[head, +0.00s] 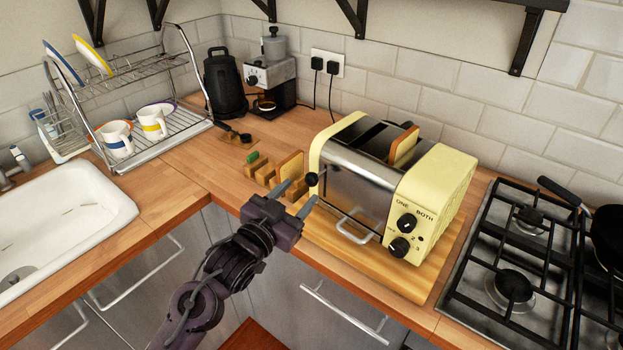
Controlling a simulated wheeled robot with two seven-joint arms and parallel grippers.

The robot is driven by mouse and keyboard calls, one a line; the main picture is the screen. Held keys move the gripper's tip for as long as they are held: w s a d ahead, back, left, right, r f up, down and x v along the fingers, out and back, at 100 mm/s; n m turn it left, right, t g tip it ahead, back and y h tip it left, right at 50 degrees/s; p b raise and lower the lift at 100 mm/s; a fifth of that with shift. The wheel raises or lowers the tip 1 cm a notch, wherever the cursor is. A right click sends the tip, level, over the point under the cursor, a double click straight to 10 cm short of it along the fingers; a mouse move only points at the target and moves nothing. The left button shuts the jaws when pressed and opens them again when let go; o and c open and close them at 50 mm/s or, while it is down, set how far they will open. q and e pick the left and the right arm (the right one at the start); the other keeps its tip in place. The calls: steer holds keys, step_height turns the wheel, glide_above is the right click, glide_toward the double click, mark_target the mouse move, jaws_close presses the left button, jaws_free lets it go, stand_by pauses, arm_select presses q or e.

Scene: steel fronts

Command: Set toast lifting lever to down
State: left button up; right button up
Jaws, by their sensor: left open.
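A cream and steel toaster (358,185) stands on a wooden board (430,262) on the counter, with a slice of toast (404,146) sticking up from a slot. Two black dials are on its right end. A round black knob (312,179) sticks out at its left end and looks like the lifting lever. My left gripper (297,194) is open and empty, just in front of and slightly below this knob. One finger points close to the knob; I cannot tell whether it touches. My right gripper is not in view.
A toast rack with bread (290,166) stands left of the toaster, close to my left gripper. A gas hob (520,265) with a pan is at the right. A sink (62,225), dish rack (158,130), black kettle (225,82) and coffee machine (272,80) are farther left.

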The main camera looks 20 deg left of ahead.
mark_target(308, 184)
arm_select(q)
steer(key=p+x, duration=0.1)
steer(key=x, duration=0.5)
steer(key=shift+w+p, duration=0.35)
steer(key=shift+w, duration=0.05)
steer(key=shift+f, duration=0.1)
jaws_close()
